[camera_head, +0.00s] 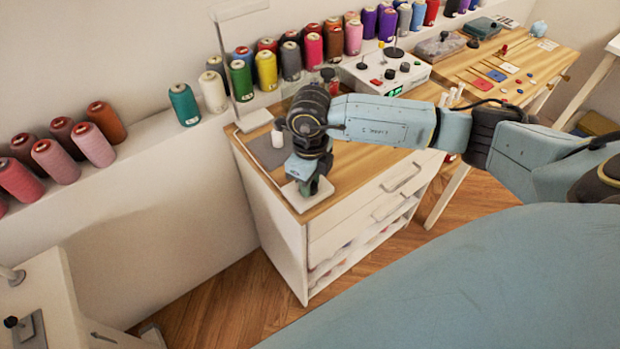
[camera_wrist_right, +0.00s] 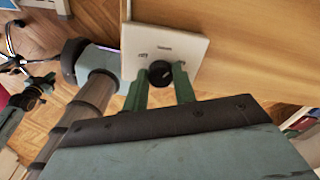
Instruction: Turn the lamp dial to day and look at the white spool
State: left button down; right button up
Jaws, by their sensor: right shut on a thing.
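The lamp dial is a black knob (camera_wrist_right: 159,71) on a white square plate (camera_wrist_right: 185,40), at the front corner of the wooden cabinet top. My right gripper (camera_head: 309,186) is over the plate, and its green fingers stand on both sides of the knob, shut on it. The knob is hidden behind the gripper in the head view. A small white spool (camera_head: 277,138) stands on a grey mat (camera_head: 262,153) behind the gripper, partly hidden by my wrist. The lamp's pale stand (camera_head: 225,62) rises at the back left of the cabinet. My left gripper is not in view.
A white control box (camera_head: 385,75) with knobs stands on the cabinet behind my right forearm. Coloured thread spools line the wall shelf, among them a cream one (camera_head: 212,92). A wooden table (camera_head: 520,65) with small items adjoins at the right.

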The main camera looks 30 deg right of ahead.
jog(key=m, duration=0.3)
jog(key=shift+r+p, duration=0.1)
jog(key=shift+p, duration=0.25)
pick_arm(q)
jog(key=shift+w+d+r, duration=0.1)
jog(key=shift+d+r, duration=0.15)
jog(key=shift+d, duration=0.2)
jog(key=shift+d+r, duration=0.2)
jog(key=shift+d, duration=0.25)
pick_arm(e)
jog(key=shift+m, duration=0.5)
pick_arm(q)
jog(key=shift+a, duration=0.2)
pick_arm(e)
jog(key=o, duration=1)
pick_arm(q)
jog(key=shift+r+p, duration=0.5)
jog(key=shift+p, duration=0.1)
pick_arm(e)
notch_tip(320, 180, up, 13)
jog(key=shift+r, duration=0.15)
